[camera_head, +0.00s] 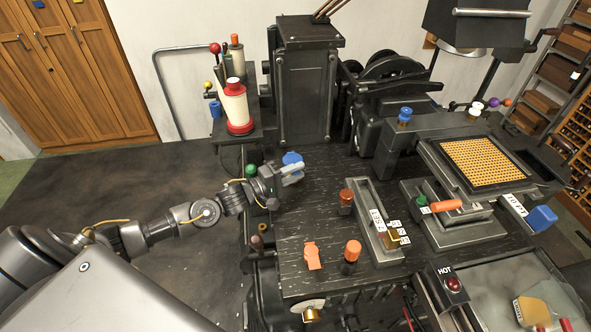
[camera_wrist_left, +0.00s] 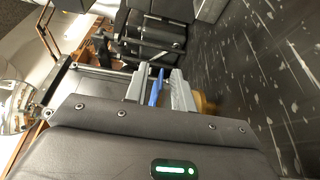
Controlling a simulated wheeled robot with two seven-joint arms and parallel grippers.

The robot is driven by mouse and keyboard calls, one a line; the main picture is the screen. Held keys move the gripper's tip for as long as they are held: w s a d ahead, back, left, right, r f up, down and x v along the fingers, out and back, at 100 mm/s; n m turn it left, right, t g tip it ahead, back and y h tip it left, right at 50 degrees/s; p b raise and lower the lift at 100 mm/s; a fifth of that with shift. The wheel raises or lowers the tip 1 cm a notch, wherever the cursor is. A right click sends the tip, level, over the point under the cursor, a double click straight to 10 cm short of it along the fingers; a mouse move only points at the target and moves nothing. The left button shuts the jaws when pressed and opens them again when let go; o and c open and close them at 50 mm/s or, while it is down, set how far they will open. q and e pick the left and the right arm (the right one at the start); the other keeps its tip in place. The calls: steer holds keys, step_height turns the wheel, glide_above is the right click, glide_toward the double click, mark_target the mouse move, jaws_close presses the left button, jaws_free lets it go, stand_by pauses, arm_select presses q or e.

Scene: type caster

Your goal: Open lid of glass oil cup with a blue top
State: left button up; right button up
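A blue top (camera_head: 292,158) shows at the left back edge of the black work table, right at my left gripper (camera_head: 290,172). In the left wrist view the blue piece (camera_wrist_left: 156,86) looks thin and stands between the two fingers of the left gripper (camera_wrist_left: 160,88). Gaps show beside it, so the fingers look partly open around it. A brass-coloured part (camera_wrist_left: 206,104) shows just right of the right finger. The glass body of the cup is hidden by the gripper. Another blue-topped cup (camera_head: 404,115) stands on the machine at the back right. My right gripper is not in view.
A green knob (camera_head: 251,170) is close beside my left wrist. A dark column (camera_head: 305,85) rises behind the gripper. The table's middle is mostly clear.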

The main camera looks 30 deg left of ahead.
arm_select(q)
steer(key=shift+w, duration=0.1)
steer(key=shift+c, duration=0.5)
jaws_close()
stand_by(0.9)
